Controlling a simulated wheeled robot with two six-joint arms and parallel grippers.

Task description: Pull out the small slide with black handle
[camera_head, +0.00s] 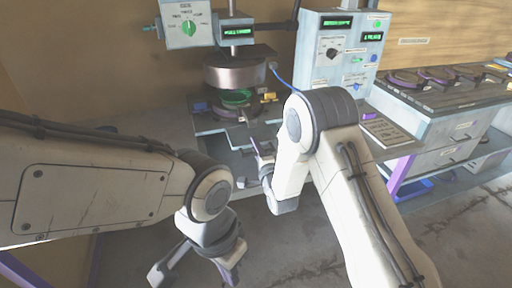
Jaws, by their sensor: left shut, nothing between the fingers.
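The plate press (236,75) stands at the back centre, with a round metal head above a green ring (237,97). Below the ring is the grey slide area (225,128) with small dark parts; I cannot clearly make out the black handle. My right gripper (258,166) is in front of the press base, at its lower right. My own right arm partly hides it, and I cannot tell its opening or whether it touches anything. My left gripper (196,278) hangs low at the front, below and apart from the press, shut and empty.
A control box (340,50) with green displays stands right of the press. A cabinet (440,125) at the right carries several round dark plates (440,75). A keypad panel (386,132) lies on the table edge. Open floor (460,235) shows at the lower right.

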